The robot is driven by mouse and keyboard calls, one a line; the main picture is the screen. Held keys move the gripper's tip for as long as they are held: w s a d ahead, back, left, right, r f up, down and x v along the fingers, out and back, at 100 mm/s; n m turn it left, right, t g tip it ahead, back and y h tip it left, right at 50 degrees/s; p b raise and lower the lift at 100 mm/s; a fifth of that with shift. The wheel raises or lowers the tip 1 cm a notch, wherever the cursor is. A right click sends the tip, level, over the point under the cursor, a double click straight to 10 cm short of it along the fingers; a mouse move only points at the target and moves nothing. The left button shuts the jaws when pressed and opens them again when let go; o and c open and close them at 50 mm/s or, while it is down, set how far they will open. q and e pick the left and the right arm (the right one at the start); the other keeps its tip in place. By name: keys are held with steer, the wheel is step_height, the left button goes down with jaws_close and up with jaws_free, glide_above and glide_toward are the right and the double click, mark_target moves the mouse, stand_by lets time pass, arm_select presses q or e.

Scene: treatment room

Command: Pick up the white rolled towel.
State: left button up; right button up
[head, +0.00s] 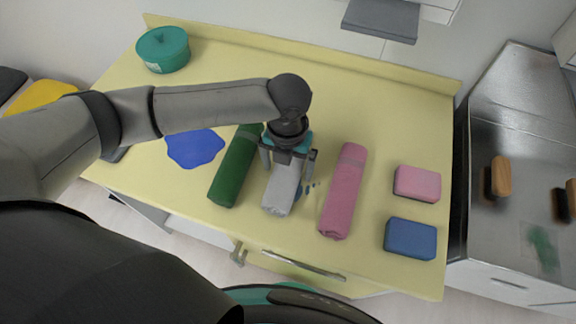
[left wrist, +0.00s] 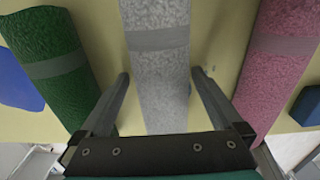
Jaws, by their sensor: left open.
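The white rolled towel (head: 281,189) lies on the yellow counter between a green rolled towel (head: 236,166) and a pink rolled towel (head: 344,192). It looks light grey and has a darker band, seen in the left wrist view (left wrist: 161,85). My left gripper (head: 287,160) is over the white towel, pointing down. In the left wrist view its open fingers (left wrist: 158,82) stand one on each side of the towel, with a gap on both sides. The far part of the towel is hidden under the gripper in the head view. My right gripper is not in view.
The green and pink towels flank the gripper closely. A metal sink area (head: 515,130) is at right.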

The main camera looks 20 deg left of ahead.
arm_select(q)
steer(key=shift+r, duration=0.1)
steer(key=c, duration=1.2)
steer(key=shift+r, duration=0.1)
